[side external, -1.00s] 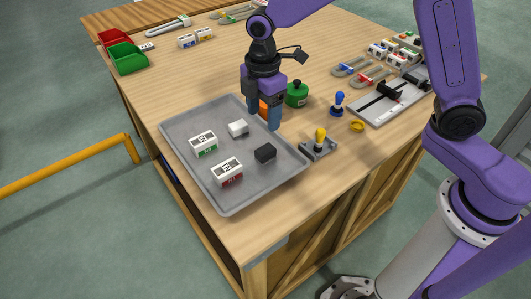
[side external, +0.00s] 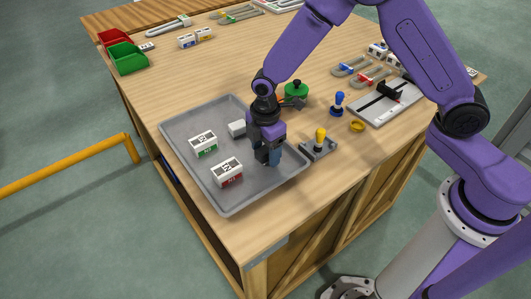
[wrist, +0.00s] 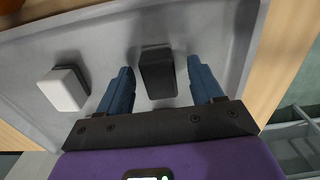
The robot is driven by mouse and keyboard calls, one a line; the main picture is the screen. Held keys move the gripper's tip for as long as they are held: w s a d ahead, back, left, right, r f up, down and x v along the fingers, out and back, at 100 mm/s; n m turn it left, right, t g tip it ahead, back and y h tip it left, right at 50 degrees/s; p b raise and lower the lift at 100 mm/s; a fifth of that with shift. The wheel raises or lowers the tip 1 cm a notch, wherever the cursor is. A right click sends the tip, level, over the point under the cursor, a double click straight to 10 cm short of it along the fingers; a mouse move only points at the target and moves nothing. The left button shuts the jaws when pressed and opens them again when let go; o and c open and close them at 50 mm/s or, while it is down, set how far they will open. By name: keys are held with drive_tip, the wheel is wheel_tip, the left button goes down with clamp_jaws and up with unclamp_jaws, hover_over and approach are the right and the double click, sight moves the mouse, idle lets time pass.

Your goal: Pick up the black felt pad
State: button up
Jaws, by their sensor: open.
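The black felt pad (wrist: 157,75) is a small dark block lying on the grey tray (wrist: 110,30). In the wrist view it sits between my two blue fingers, with a gap on each side. My gripper (wrist: 160,70) is open and empty. In the side view my gripper (side external: 268,158) is low over the right part of the tray (side external: 238,205) and hides most or all of the pad. How far the fingertips are above the tray is hard to tell.
A white block (side external: 237,129) lies left of my gripper. A green-labelled box (side external: 204,143) and a red-labelled box (side external: 227,171) also lie on the tray. A yellow-knobbed stamp on a plate (side external: 319,143) stands just right of the tray.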

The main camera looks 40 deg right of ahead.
drive_tip(key=shift+f, duration=0.2)
drive_tip(key=c, duration=1.1)
drive_tip(key=shift+o, duration=0.2)
drive_tip(key=shift+r, duration=0.15)
drive_tip(key=shift+r, duration=0.6)
drive_tip(key=s+d+r, duration=0.3)
drive_tip(key=s+r, duration=0.2)
drive_tip(key=s, duration=0.1)
drive_tip(key=s+d+r, duration=0.2)
drive_tip(key=s+r, duration=0.4)
drive_tip(key=shift+s+d+r, duration=0.3)
drive_tip(key=shift+s+d, duration=0.05)
drive_tip(key=shift+d, duration=0.05)
